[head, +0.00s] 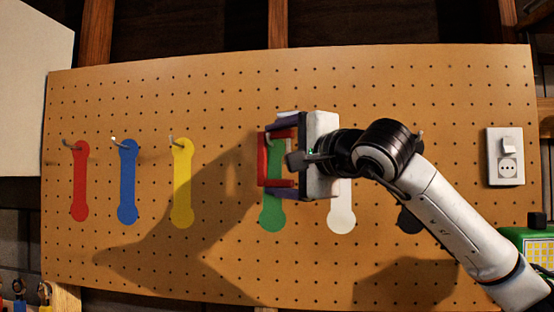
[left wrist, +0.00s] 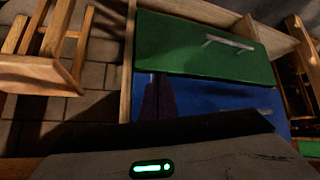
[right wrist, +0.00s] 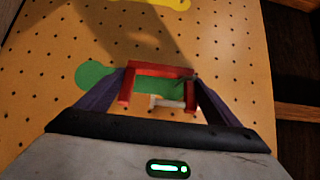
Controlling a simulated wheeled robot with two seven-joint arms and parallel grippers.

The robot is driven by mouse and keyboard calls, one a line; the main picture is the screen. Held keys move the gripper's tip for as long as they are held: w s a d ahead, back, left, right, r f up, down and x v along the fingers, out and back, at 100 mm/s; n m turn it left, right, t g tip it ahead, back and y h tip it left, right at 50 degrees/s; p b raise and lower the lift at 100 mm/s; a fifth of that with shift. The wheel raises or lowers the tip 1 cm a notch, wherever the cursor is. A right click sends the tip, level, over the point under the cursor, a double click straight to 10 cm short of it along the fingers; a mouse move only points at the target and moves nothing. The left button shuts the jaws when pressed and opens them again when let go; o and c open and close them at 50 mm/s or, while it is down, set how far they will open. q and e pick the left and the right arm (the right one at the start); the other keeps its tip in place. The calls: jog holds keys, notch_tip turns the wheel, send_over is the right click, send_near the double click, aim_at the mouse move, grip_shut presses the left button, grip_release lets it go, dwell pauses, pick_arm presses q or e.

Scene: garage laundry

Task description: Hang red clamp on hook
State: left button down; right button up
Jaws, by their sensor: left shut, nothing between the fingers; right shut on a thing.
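My right gripper (head: 270,158) is in front of the pegboard, over the green tool outline (head: 271,213). It is shut on the red clamp (head: 262,160), a U-shaped frame. In the right wrist view the clamp (right wrist: 158,68) spans the space between the two purple fingers, with green outline behind it. A small pale piece (right wrist: 167,102) shows inside the frame; I cannot tell whether it is a hook. Metal hooks stand at the tops of the red outline (head: 80,180), blue outline (head: 128,185) and yellow outline (head: 182,190). My left gripper (left wrist: 158,98) is shut and empty.
A white outline (head: 341,215) and a dark outline (head: 409,220) lie right of the green one, partly behind my arm. A socket plate (head: 505,157) is at the right. The left wrist view shows a green drawer (left wrist: 195,48) and a blue drawer (left wrist: 225,100).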

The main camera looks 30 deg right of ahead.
jog(key=shift+r, duration=0.1)
jog(key=o, duration=1.2)
jog(key=shift+s, duration=0.1)
jog(key=s, duration=0.3)
jog(key=s+b, duration=0.1)
jog(key=s, duration=0.6)
jog(key=shift+s+d+b, duration=0.1)
jog(key=shift+d+b, duration=0.2)
